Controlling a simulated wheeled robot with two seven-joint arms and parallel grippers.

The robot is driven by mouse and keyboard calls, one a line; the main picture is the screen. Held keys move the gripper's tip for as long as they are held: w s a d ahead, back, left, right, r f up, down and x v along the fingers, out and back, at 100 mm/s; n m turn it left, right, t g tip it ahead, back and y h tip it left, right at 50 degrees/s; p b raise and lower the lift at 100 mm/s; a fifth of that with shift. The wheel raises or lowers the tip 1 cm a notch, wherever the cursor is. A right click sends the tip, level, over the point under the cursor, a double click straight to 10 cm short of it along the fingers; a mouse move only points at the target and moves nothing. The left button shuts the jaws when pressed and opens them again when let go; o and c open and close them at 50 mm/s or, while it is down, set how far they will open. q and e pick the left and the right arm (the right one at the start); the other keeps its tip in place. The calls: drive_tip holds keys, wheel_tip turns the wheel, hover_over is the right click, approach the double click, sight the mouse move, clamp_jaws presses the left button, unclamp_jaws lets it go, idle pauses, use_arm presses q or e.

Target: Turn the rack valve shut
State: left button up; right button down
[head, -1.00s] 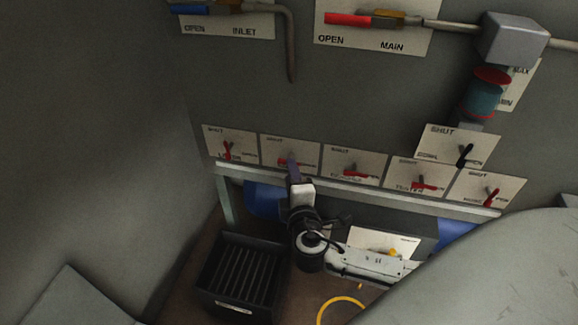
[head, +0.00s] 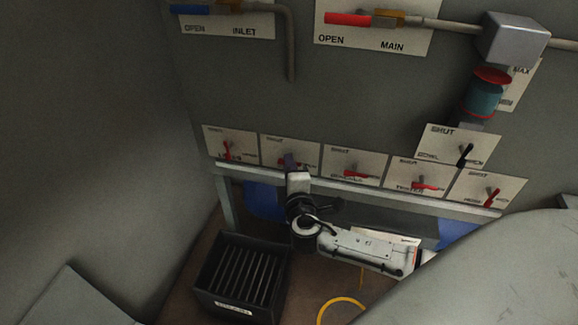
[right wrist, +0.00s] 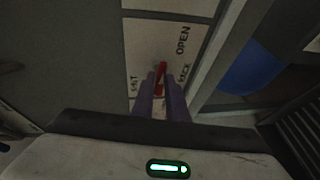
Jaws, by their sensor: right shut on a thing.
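The rack valve is on a white plate (head: 308,153), second from the left in the lower row of plates on the grey wall. In the right wrist view the plate (right wrist: 165,38) reads OPEN and RACK, with a partly covered SHUT label. Its red handle (right wrist: 162,72) stands between the two purple fingers of my right gripper (right wrist: 161,88), which is shut on it. In the head view the right gripper (head: 290,160) covers most of the handle, so its exact angle is hard to tell. My left gripper is not in view.
Neighbouring plates with red handles flank it: one left (head: 227,146) and several right, including (head: 352,173). A pale rail (head: 350,186) runs just below. A black slatted crate (head: 240,280) stands on the floor at lower left. The inlet pipe (head: 291,50) hangs above.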

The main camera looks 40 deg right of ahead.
drive_tip(key=n+g+h+p, duration=0.1)
drive_tip(key=n+g+p, duration=0.1)
drive_tip(key=n+p, duration=0.1)
drive_tip(key=n+g+h+p, duration=0.2)
drive_tip(key=n+g+p, duration=0.1)
drive_tip(key=n, duration=0.2)
drive_tip(key=n+g+h+p, duration=0.1)
drive_tip(key=n+g+p, duration=0.1)
drive_tip(key=n+p, duration=0.2)
drive_tip(key=shift+w+a+r+g+h, duration=0.2)
drive_tip(key=shift+w+a+g+h, duration=0.1)
drive_tip(key=shift+w+a+g, duration=0.1)
idle(0.6)
idle(0.4)
drive_tip(key=c, duration=1.7)
unclamp_jaws()
drive_tip(key=shift+c, duration=0.2)
